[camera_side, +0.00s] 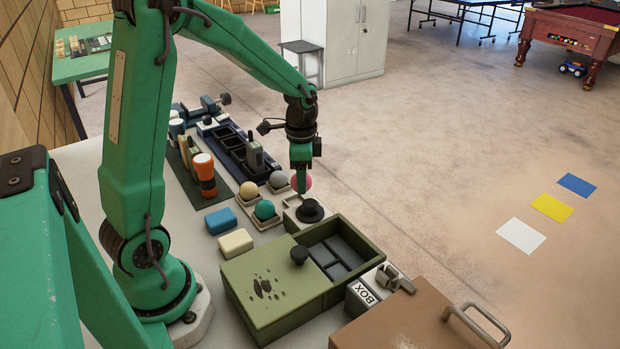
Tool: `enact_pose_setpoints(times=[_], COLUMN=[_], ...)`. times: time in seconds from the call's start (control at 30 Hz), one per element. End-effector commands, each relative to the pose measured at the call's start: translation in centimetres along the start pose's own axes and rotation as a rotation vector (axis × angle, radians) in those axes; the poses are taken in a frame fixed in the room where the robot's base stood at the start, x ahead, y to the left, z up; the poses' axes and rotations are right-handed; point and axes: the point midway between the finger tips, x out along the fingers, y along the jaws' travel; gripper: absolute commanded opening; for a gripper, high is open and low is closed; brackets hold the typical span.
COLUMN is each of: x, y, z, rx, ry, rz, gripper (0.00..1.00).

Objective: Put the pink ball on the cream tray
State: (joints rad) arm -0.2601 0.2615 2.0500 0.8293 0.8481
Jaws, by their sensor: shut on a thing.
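The pink ball (307,181) shows at the far end of the work table, partly hidden behind the green fingers of my gripper (301,182). My gripper points down and is shut on the ball. Whether the ball touches anything below it is hidden. A small cream tray (276,224) holds a green ball (264,209). A cream ball (248,190) and a grey ball (278,179) sit to the left of my gripper, on similar small trays that are mostly covered. I cannot tell the trays' exact colours apart.
A black knob (310,210) on a white base stands just in front of my gripper. A green box (262,290) with a sliding lid fills the near table. Blue (221,220) and cream (235,242) blocks lie left.

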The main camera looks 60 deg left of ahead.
Motion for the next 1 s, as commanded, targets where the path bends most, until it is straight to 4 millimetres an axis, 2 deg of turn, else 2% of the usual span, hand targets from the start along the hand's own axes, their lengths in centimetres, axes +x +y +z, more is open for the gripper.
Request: enact_pose_setpoints(times=[0.1, 0.3, 0.63, 1.0], x=[1.2, 2.3, 2.8, 6.3], y=[-1.8, -3.5, -3.7, -3.7], z=[0.8, 1.4, 1.6, 1.6], rx=[-0.003, -0.001, 0.001, 0.001], ry=[0.000, 0.000, 0.000, 0.000], rz=[0.000, -0.001, 0.000, 0.000], gripper=[0.20, 0.20, 0.20, 0.20])
